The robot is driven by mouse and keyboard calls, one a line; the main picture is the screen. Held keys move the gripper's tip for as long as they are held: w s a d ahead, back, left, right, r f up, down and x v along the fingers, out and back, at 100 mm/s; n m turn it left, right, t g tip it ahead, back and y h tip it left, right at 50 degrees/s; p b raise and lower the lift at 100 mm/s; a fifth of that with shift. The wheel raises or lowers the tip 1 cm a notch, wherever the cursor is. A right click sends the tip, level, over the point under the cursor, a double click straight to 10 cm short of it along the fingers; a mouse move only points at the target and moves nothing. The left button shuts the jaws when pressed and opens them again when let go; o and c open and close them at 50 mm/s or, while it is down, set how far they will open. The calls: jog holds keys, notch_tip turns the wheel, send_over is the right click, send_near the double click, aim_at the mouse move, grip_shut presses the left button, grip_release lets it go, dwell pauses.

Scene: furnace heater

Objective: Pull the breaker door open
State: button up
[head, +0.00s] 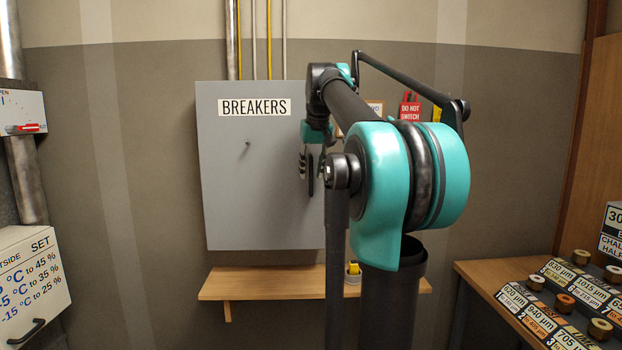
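The breaker door (235,195) is the grey front of a wall box, under a "BREAKERS" label (254,107). It looks closed, though my arm hides much of its right side. A small dark knob or lock (248,143) sits on its upper middle. My gripper (307,175) points down in front of the door's right part. Its dark fingers are seen edge-on and small, so I cannot tell whether they are open or shut. No door handle shows clearly; one may be hidden behind the gripper. Contact between gripper and door cannot be told.
A wooden shelf (262,283) juts out below the box, with a small yellow-topped item (353,271) on it. Pipes (269,40) rise above the box. A wooden bench (490,275) with labelled spools stands at right. A white panel (30,280) with a handle is at left.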

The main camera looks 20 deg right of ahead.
jog(key=shift+x, duration=1.45)
grip_shut()
